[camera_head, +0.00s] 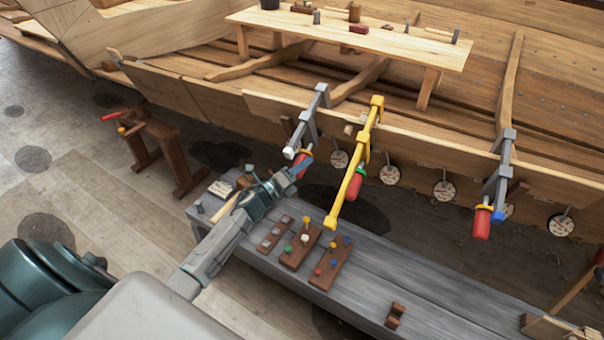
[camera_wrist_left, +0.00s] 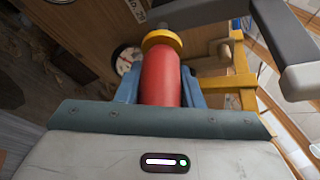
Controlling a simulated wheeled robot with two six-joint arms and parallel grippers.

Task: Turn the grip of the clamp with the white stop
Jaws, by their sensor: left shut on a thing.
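The clamp with the white stop is the grey one (camera_head: 306,124) on the left of the hull plank. Its white stop (camera_head: 289,153) is at the lower end of its bar. My left gripper (camera_head: 298,168) is at this clamp, its blue fingers on either side of the red grip (camera_wrist_left: 160,75). The gripper is shut on the grip, below a yellow collar (camera_wrist_left: 163,39). In the head view the gripper hides most of the grip. My right gripper is not in view.
A yellow clamp (camera_head: 360,165) with a red grip hangs close on the right. Another grey clamp (camera_head: 501,170) hangs further right. A grey bench (camera_head: 420,290) below carries peg boards (camera_head: 330,262). Round dials (camera_head: 444,191) hang along the plank.

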